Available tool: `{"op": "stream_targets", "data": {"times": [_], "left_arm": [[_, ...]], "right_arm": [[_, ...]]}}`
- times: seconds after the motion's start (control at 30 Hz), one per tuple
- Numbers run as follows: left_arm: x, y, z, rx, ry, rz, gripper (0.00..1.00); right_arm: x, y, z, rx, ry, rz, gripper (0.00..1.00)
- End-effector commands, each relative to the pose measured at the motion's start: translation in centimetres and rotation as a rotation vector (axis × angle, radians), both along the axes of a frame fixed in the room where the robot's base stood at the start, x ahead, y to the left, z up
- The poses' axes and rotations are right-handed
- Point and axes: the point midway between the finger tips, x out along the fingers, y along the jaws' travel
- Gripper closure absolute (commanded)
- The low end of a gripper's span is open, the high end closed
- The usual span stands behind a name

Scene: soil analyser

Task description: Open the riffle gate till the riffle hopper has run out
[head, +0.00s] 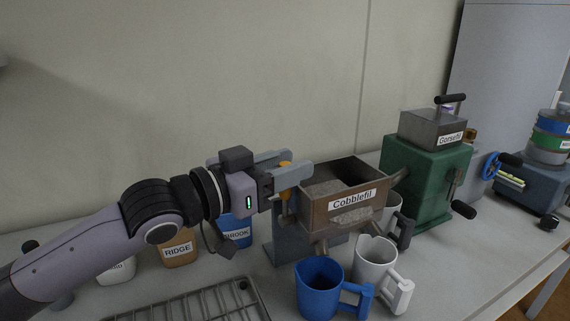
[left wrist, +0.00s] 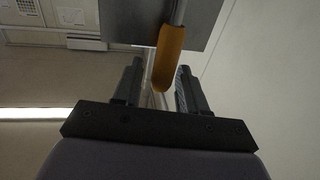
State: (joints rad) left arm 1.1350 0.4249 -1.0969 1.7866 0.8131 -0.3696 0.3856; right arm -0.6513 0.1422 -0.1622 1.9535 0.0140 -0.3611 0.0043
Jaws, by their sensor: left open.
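A blue jug (head: 318,290) and a white jug (head: 372,262) stand below the hopper's spouts. My right gripper is not in view.
A green machine (head: 425,180) labelled "Gorsefil" stands right of the hopper, with another grey jug (head: 397,215) between. A wire rack (head: 190,304) lies at the front left. Labelled containers, including "RIDGE" (head: 178,249), stand under my left arm. The front right bench is clear.

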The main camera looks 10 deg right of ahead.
Motion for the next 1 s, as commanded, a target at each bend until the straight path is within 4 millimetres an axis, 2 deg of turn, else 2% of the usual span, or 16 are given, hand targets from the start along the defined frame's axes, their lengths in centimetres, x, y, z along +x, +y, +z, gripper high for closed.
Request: {"op": "stream_targets", "data": {"times": [0.17, 0.3, 0.57, 0.83, 1.0], "left_arm": [[0.0, 0.0, 0.0, 0.000, 0.000, 0.000, 0.58], [0.0, 0.0, 0.0, 0.000, 0.000, 0.000, 1.00], [-0.4, -0.1, -0.1, 0.013, -0.034, -0.001, 1.00], [-2.7, -0.8, -0.6, 0.087, -0.265, 0.000, 1.00], [-3.4, -1.1, -0.8, 0.114, -0.348, 0.001, 1.00]], "right_arm": [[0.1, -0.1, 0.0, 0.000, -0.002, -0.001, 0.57], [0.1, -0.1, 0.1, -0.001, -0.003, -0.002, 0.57], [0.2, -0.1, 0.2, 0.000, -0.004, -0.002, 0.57], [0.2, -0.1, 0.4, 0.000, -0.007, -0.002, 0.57], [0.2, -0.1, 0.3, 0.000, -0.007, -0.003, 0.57]]}}
